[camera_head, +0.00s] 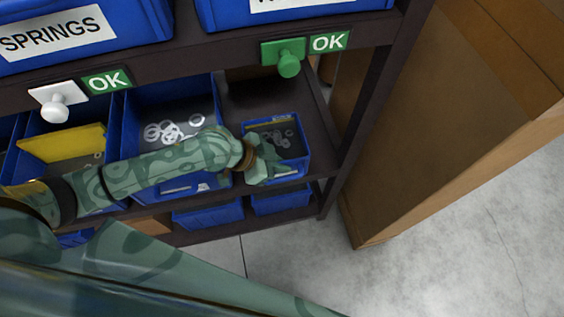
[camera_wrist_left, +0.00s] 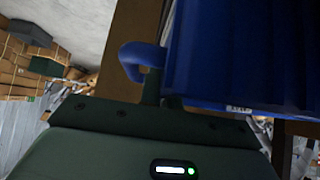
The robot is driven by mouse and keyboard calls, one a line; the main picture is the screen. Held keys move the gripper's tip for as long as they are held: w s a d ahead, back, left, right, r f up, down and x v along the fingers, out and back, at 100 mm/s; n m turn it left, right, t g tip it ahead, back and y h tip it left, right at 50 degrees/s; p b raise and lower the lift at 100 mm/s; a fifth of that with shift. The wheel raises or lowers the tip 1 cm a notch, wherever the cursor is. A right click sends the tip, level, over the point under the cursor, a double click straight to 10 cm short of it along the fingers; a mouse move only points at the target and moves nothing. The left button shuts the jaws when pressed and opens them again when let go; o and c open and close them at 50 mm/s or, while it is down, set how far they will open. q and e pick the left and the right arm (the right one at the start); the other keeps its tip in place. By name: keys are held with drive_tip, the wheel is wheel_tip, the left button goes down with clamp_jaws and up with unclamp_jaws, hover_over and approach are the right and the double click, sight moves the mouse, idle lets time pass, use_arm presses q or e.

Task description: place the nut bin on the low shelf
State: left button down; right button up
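A small blue bin (camera_head: 302,166) holding grey ring-shaped pieces, apparently the nut bin, is at the right end of the rack's middle level. Whether it rests on that level or is held slightly above it is unclear. My left gripper (camera_head: 266,165) is at the bin's near left side, close against it. In the left wrist view, a blue bin (camera_wrist_left: 240,55) with a curved blue handle (camera_wrist_left: 133,58) is right in front of the gripper. One finger (camera_wrist_left: 150,88) shows at the handle; the grip itself is hidden. The low shelf (camera_head: 245,222) below carries blue bins. My right gripper is not visible.
A larger blue bin (camera_head: 213,103) with washers stands left of the small bin. Green (camera_head: 289,63) and white (camera_head: 56,110) knobs stick out above, beside OK labels. A dark rack post (camera_head: 362,95) and a tall brown box (camera_head: 415,130) bound the right. Grey floor is open in front.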

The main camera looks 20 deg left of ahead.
use_arm(q)
drive_tip(key=shift+f, duration=0.1)
drive_tip(key=c, duration=1.6)
unclamp_jaws()
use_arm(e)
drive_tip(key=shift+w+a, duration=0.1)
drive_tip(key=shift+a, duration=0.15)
